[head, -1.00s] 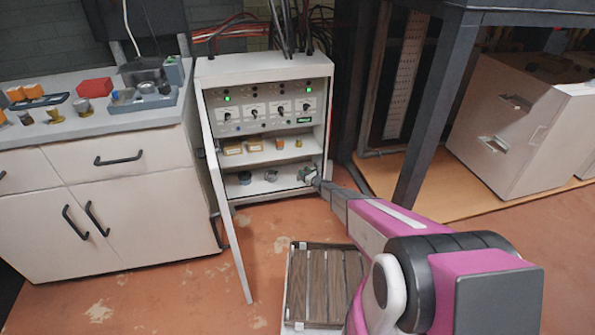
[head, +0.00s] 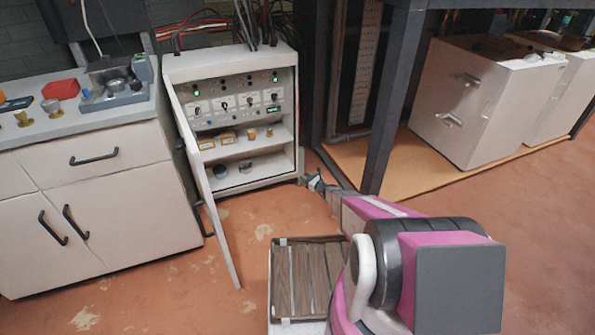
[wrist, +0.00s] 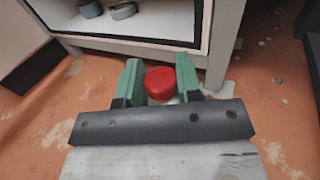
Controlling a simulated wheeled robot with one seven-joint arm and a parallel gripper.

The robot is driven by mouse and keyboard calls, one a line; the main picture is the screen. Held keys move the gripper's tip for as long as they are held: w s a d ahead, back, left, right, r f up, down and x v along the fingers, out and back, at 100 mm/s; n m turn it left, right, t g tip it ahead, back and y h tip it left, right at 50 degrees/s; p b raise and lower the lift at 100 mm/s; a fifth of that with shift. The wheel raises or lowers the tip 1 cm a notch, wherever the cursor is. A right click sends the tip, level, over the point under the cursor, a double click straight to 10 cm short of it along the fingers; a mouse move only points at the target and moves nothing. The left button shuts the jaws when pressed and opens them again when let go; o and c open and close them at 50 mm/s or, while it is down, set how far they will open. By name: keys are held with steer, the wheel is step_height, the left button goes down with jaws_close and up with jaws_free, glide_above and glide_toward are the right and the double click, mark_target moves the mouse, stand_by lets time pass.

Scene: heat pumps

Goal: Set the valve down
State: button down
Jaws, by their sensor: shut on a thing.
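The valve (wrist: 160,84) shows in the wrist view as a round red top with a small pale part below it. It sits between the two green fingers of my gripper (wrist: 160,82), which is shut on it. In the head view my gripper (head: 316,183) is small, just outside the right front edge of the cabinet and above the floor. The valve cannot be made out clearly there, and its lower part is hidden in the wrist view.
The open white cabinet (head: 232,62) has small parts on its shelves, and its door (head: 215,225) swings out toward me. A slatted crate (head: 275,275) stands on the floor beside my arm. A counter (head: 70,128) is left; a dark table leg (head: 393,110) is right.

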steer(key=shift+s+d+r, duration=0.1)
steer(key=shift+s+d, duration=0.2)
steer(key=s+d+r+n+g+y, duration=0.1)
steer(key=s+r, duration=0.7)
steer(key=r, duration=1)
steer(key=s+d+r+g, duration=0.1)
steer(key=s+r, duration=0.6)
steer(key=r, duration=1.1)
steer(key=s+d+r+n+y, duration=0.15)
steer(key=s+r, duration=0.65)
steer(key=r, duration=1)
steer(key=w+a+r+g, duration=0.1)
steer(key=w+a+r, duration=0.7)
steer(key=a, duration=0.4)
steer(key=w+a+r, duration=0.6)
steer(key=w+a, duration=0.4)
steer(key=a, duration=0.1)
steer(key=w+a+r, duration=0.3)
steer(key=a+r, duration=0.4)
steer(key=a, duration=0.6)
steer(key=w+a+r, duration=0.4)
steer(key=a+r, duration=0.3)
steer(key=a, duration=0.5)
glide_above(222, 58)
step_height(222, 58, down, 7)
steer(key=shift+w+f+g, duration=0.15)
steer(key=shift+f, duration=0.75)
steer(key=shift+w+f+g, duration=0.15)
steer(key=shift+f, duration=0.75)
